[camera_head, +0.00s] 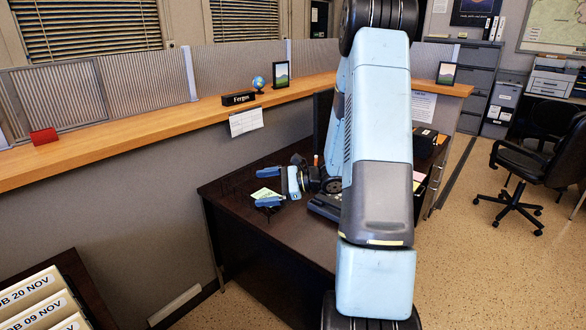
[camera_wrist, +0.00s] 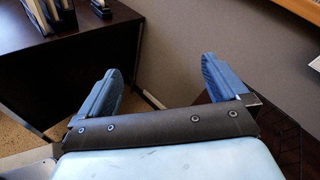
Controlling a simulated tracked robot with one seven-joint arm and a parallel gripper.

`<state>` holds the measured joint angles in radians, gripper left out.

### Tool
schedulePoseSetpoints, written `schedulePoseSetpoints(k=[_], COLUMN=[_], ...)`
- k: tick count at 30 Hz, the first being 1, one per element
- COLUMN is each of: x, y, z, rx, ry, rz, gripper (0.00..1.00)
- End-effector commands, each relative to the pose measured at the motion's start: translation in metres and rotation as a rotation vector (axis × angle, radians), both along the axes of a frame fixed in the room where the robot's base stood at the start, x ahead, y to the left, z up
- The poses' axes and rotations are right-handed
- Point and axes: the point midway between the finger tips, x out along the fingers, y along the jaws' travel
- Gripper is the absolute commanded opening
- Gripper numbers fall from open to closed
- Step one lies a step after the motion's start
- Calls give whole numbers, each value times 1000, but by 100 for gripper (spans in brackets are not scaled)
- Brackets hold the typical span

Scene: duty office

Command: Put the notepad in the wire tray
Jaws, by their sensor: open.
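My gripper (camera_head: 267,187) is open over the left part of the dark desk, its blue fingers pointing left. In the wrist view, the gap between the fingers (camera_wrist: 165,88) is empty. A small pale yellow-green pad or paper (camera_head: 265,193) shows between the fingers in the head view, below or behind them; I cannot tell if it is the notepad. Thin dark wires (camera_wrist: 290,145), perhaps the wire tray, show right of the gripper in the wrist view. In the head view the tray is not clear against the dark desk. My arm hides much of the desk.
A wooden ledge (camera_head: 180,133) with a name plate (camera_head: 239,98), a globe (camera_head: 258,83) and frames runs behind the desk (camera_head: 235,190). Pink and yellow notes (camera_head: 418,180) lie right of my arm. A file rack (camera_head: 35,300) stands front left. An office chair (camera_head: 525,165) stands right.

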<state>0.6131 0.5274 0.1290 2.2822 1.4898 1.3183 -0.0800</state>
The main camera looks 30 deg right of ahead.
Motion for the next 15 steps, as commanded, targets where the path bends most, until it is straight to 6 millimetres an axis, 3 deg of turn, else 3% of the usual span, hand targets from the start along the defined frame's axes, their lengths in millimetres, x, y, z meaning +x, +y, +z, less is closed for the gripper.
schedulePoseSetpoints(k=[6,15], x=[-39,-101], y=[43,80], z=[43,84], rx=[-204,-505], ry=[-70,-176], rz=[225,496], gripper=[100,100])
